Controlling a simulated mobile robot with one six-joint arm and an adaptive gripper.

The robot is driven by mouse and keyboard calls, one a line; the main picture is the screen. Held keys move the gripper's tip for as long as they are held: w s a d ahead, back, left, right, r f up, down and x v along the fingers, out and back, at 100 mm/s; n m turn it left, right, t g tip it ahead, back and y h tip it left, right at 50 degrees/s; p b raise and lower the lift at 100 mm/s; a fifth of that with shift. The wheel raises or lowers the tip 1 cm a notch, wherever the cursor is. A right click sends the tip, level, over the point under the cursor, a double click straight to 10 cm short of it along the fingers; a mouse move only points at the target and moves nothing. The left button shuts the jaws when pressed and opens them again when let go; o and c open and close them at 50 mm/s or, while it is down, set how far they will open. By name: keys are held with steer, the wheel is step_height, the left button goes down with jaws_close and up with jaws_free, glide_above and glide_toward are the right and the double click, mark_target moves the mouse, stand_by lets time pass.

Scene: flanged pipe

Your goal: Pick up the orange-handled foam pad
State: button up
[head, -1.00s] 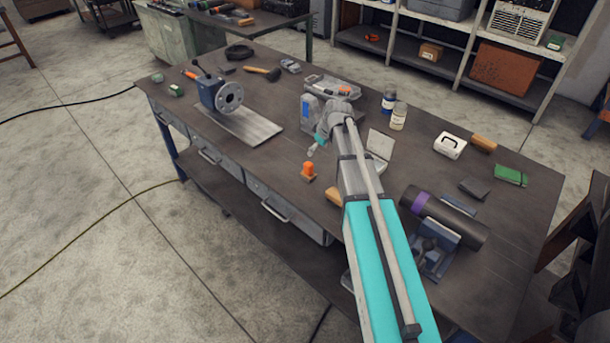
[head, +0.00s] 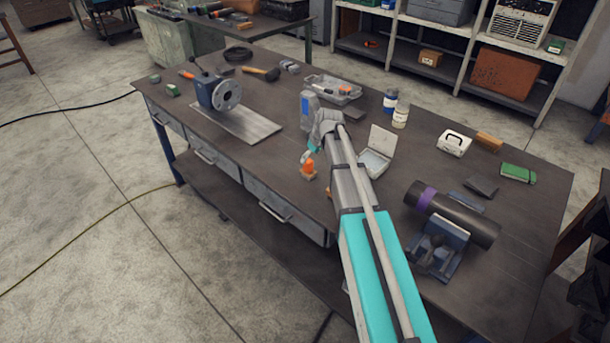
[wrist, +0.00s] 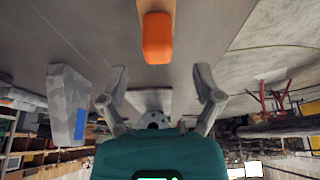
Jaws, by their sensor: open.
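The foam pad has an orange handle (head: 309,167) on a tan base and stands on the workbench near its front edge. In the wrist view the orange handle (wrist: 158,38) is at top centre, with a strip of the tan base above it. My gripper (head: 306,156) is just above and behind the pad in the head view, partly hidden by my wrist. In the wrist view my gripper (wrist: 161,70) has its two fingers spread wide, with nothing between them. The handle lies beyond the fingertips, roughly centred between them, apart from both.
A grey-blue block (head: 308,110) stands behind my wrist. A flanged pipe fixture (head: 228,96) on a metal plate (head: 240,121) is to the left. An open white box (head: 376,160) is right of my arm, and a dark pipe (head: 455,215) on a stand is further right. Bench left of the pad is clear.

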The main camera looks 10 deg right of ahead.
mark_target(309, 161)
steer(key=shift+f, duration=0.3)
steer(key=shift+b+x, duration=2.45)
steer(key=shift+b, duration=0.05)
jaws_close()
